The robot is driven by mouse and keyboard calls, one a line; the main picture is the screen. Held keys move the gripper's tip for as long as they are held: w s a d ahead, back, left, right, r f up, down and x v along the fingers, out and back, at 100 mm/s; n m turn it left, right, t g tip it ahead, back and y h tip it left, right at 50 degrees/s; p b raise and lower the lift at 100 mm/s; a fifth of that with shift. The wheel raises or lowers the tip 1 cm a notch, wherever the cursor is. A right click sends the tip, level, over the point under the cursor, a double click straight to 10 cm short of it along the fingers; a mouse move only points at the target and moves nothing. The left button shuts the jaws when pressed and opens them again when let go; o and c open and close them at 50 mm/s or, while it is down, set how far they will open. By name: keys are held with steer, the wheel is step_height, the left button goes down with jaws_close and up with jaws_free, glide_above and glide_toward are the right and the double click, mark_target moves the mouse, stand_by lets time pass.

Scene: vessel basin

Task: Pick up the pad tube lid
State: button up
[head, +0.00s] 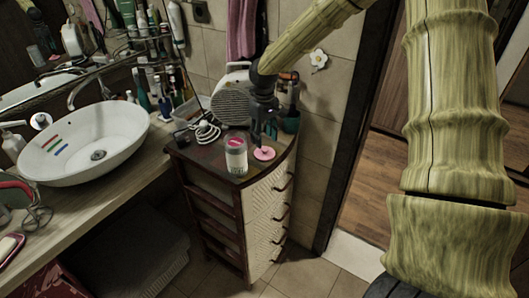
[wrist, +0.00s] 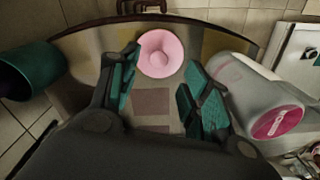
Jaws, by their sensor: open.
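The pad tube lid (head: 264,153) is a small pink disc with a raised round centre. It lies flat on the top of the small dark cabinet, near its front edge. In the wrist view the lid (wrist: 160,50) shows at the top middle, just beyond the gap between the fingertips. My gripper (head: 262,136) points down above the cabinet top, close to the lid. In the wrist view my gripper (wrist: 161,72) is open, with teal finger pads apart and nothing between them. The pad tube (head: 236,158), pale with pink inside, stands left of the lid; it also shows in the wrist view (wrist: 245,92).
A teal cup (head: 290,123) stands at the cabinet's back right, also in the wrist view (wrist: 28,70). A white heater-like device (head: 230,102) and a coiled cable (head: 205,132) sit behind. The basin (head: 85,145) is to the left. Free cabinet top (wrist: 100,38) surrounds the lid.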

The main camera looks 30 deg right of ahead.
mark_target(265, 148)
steer(key=shift+f+p, duration=0.55)
steer(key=shift+f, duration=0.05)
steer(key=shift+d+f+p, duration=0.15)
steer(key=shift+f+p, duration=0.3)
steer(key=shift+f, duration=0.3)
steer(key=shift+f+p, duration=0.35)
steer(key=shift+f, duration=0.9)
steer(key=c, duration=0.9)
